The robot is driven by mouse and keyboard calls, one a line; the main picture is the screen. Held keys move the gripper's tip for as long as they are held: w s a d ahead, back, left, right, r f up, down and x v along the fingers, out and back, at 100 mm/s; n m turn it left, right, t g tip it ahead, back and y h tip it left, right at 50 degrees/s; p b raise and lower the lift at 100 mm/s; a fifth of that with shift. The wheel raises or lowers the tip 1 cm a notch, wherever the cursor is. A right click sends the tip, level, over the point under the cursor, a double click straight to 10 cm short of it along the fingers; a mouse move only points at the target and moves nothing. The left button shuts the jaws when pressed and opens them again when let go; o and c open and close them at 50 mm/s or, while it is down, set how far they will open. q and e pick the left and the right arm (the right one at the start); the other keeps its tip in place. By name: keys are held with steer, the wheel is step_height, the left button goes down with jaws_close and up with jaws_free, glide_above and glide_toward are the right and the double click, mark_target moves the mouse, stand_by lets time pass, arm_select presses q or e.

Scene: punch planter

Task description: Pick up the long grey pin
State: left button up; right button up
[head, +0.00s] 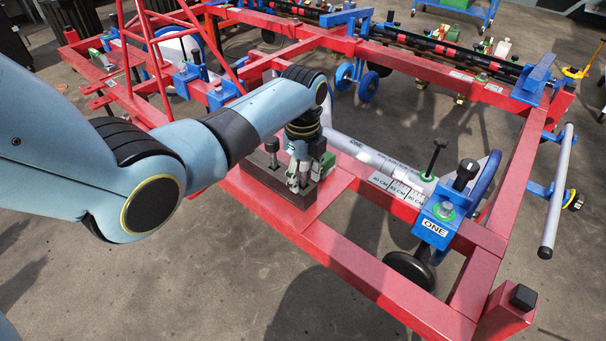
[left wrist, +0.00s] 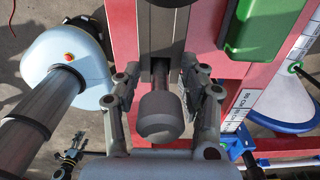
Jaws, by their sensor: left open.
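A grey pin with a thick rounded head (left wrist: 158,116) is between the fingers of my left gripper (left wrist: 160,78) in the left wrist view. The fingers are spread, with a gap on both sides of the pin. In the head view my left gripper (head: 303,184) is low over the dark grey block (head: 270,187), pointing down, and largely hides this pin. Another grey pin (head: 272,150) stands upright in the block, left of the gripper. A small dark gripper-like shape (left wrist: 72,155) is at the lower left of the wrist view; its jaws are unclear.
The block sits on a red plate (head: 329,187) of the red frame (head: 365,262). A green part (left wrist: 257,22) is close right of the gripper. A white marked tube (head: 385,168) and blue bracket (head: 437,221) are to the right. Open floor (head: 230,275) lies in front.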

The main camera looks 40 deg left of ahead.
arm_select(q)
steer(key=c, duration=0.8)
jaws_close()
